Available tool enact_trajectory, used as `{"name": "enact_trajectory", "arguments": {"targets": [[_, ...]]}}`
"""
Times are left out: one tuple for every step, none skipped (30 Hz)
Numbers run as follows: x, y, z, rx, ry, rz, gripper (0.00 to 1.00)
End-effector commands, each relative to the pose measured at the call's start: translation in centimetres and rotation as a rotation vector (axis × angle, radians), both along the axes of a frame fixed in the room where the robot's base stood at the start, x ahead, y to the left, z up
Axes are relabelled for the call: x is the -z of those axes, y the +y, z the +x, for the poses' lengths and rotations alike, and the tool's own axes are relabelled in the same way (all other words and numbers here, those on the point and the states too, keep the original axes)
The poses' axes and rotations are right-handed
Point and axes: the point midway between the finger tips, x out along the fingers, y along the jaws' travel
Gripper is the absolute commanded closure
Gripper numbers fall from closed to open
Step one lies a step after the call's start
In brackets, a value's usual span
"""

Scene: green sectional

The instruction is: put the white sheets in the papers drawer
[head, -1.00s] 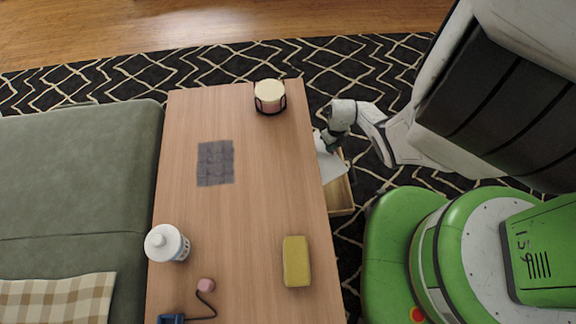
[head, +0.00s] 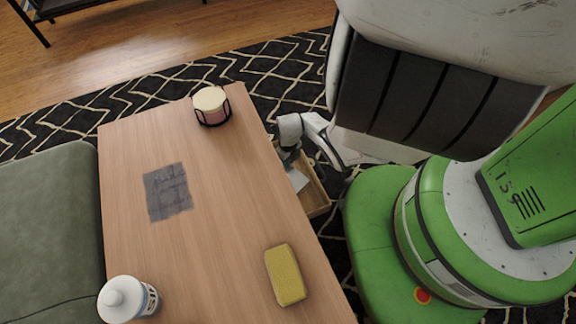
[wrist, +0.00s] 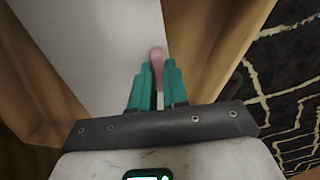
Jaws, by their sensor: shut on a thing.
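The white sheets (head: 298,180) show as a small pale patch inside the open wooden drawer (head: 319,196) at the table's right side. In the wrist view the white sheets (wrist: 90,45) lie between the drawer's wooden walls (wrist: 212,35). My gripper (head: 290,158) reaches down into the drawer; its fingers are partly hidden in the head view. In the wrist view my gripper's teal fingers (wrist: 158,75) are shut around a narrow pink piece (wrist: 157,58) at the sheets' edge. I cannot tell whether the sheets rest on the drawer bottom.
The wooden table (head: 225,235) holds a candle in a dark holder (head: 211,105), a grey written cloth or note (head: 167,192), a yellow sponge (head: 285,275) and a white bottle (head: 127,299). A green sofa (head: 50,220) stands left. Patterned rug lies beyond the drawer.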

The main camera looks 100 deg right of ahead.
Motion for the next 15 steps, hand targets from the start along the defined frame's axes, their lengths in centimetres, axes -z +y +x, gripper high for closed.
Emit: {"name": "enact_trajectory", "arguments": {"targets": [[1.30, 0.01, 0.04, 0.000, -0.001, 0.001, 1.00], [1.62, 0.01, 0.04, 0.000, -0.001, 0.000, 1.00], [1.95, -0.01, 0.04, 0.000, -0.001, 0.000, 1.00], [2.10, 0.00, 0.04, 0.000, -0.001, 0.000, 1.00], [2.17, -0.02, 0.04, 0.000, -0.001, -0.001, 1.00], [2.17, -0.02, 0.03, 0.000, -0.001, -0.001, 1.00], [2.11, -0.03, 0.03, 0.000, -0.001, -0.001, 1.00], [2.04, -0.03, 0.03, 0.000, -0.001, -0.001, 1.00], [1.96, -0.04, 0.02, 0.000, -0.001, -0.001, 1.00], [1.94, -0.04, 0.02, 0.000, -0.001, -0.001, 1.00], [1.93, -0.04, 0.02, 0.000, -0.001, -0.001, 1.00], [1.93, -0.04, 0.02, 0.000, -0.001, -0.001, 1.00], [1.94, -0.04, 0.02, 0.000, -0.001, -0.001, 1.00], [1.98, -0.03, 0.01, 0.000, -0.001, -0.001, 1.00], [2.10, -0.03, 0.01, -0.001, 0.000, 0.000, 1.00]]}}
